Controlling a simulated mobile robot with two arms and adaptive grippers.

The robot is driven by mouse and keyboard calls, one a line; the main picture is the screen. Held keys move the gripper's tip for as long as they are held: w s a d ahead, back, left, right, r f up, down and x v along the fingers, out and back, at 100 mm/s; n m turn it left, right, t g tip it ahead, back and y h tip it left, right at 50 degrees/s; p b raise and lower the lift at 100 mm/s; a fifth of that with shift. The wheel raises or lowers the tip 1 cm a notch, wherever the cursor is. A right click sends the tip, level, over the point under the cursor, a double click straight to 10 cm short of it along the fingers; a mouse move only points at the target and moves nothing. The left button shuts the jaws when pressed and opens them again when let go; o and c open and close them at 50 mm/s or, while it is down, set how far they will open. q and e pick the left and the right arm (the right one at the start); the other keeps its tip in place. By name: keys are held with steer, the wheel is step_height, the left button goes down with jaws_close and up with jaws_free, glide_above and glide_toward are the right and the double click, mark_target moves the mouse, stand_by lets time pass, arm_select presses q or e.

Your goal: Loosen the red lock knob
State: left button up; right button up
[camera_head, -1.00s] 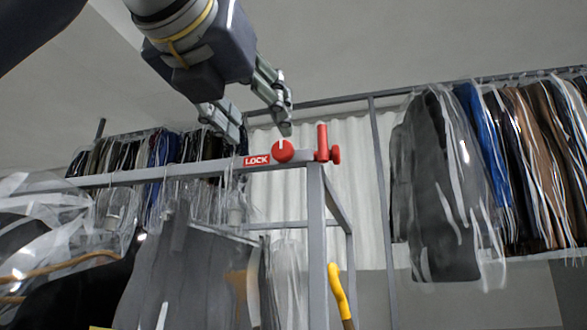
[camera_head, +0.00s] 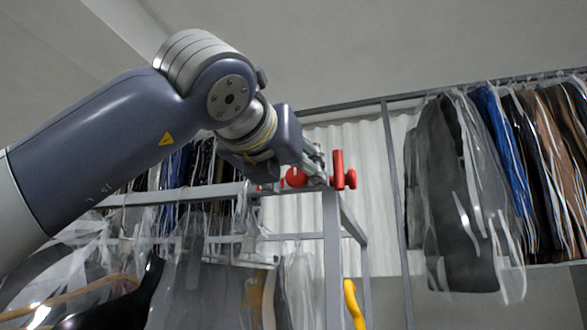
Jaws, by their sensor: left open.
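The round red lock knob (camera_head: 296,178) sits on the grey rack's top rail (camera_head: 215,194), partly hidden by my left gripper. My left gripper (camera_head: 297,176) is open, at the knob, with one finger on its right side and the other to its left. Whether the fingers touch the knob cannot be told. The red LOCK label is almost wholly hidden behind the gripper. My right gripper is not in view.
A red upright handle with a side knob (camera_head: 339,170) stands just right of the lock knob, close to my fingers. Bagged garments (camera_head: 465,195) hang at the right. More plastic-covered clothes hang below the rail. A yellow hooked handle (camera_head: 353,303) is below.

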arm_select(q)
steer(key=shift+c, duration=1.1)
steer(key=c, duration=0.8)
steer(key=shift+c, duration=0.2)
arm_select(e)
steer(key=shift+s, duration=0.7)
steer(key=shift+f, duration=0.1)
